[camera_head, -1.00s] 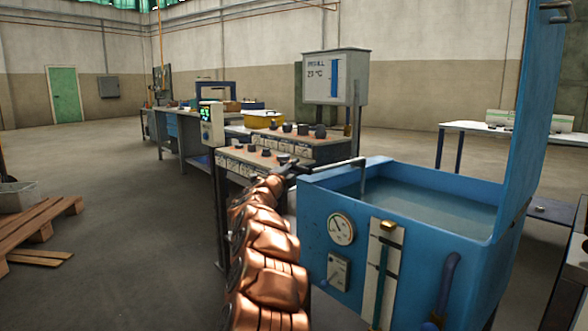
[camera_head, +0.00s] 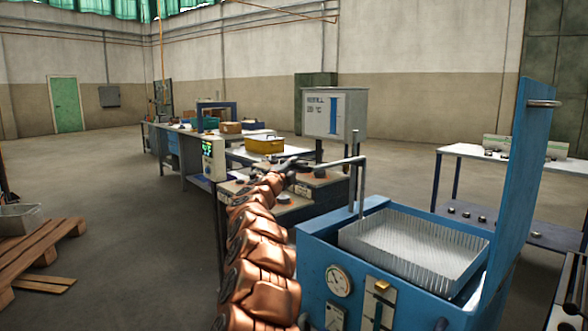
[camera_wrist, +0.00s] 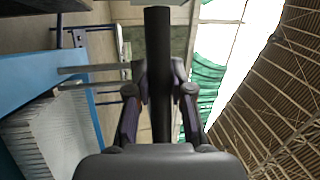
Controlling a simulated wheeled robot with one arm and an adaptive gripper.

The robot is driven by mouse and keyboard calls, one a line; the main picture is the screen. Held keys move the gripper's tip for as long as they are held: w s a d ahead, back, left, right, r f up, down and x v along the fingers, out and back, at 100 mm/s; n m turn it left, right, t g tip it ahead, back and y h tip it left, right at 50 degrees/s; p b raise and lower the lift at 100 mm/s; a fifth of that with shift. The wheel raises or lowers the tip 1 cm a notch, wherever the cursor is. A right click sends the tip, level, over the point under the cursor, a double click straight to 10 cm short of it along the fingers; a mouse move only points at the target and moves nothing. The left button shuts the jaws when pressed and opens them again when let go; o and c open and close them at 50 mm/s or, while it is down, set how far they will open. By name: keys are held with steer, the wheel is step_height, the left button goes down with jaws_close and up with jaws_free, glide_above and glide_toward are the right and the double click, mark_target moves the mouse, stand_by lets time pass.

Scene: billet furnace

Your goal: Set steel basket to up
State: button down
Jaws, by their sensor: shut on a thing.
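The steel basket (camera_head: 415,250), a shallow grey tray with fine ribs, sits raised at the top of the blue tank (camera_head: 322,262). No water shows around it from here. An upright rod with a horizontal handle bar (camera_head: 340,162) stands at the tank's back left. My gripper (camera_head: 292,165) is at the left end of this bar. In the wrist view, my gripper (camera_wrist: 160,85) is shut on the dark handle bar (camera_wrist: 159,40), which runs between its fingers. The basket's ribbed side also shows in the wrist view (camera_wrist: 45,135), at the lower left.
The tank's open blue lid (camera_head: 520,180) stands upright on the right. A grey display box (camera_head: 334,113) is behind the handle. Workbenches with a yellow bin (camera_head: 265,145) stretch behind. A white table (camera_head: 500,155) is at the right. A wooden pallet (camera_head: 35,235) lies left; floor between is open.

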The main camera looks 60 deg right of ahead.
steer(key=shift+r+p, duration=1.1)
steer(key=shift+r, duration=0.8)
steer(key=shift+a+r, duration=0.1)
steer(key=c, duration=1)
jaws_free()
steer(key=shift+f, duration=0.2)
steer(key=shift+s+a+f, duration=0.1)
steer(key=shift+a+f, duration=0.15)
steer(key=shift+a, duration=0.25)
steer(key=shift+v, duration=5.4)
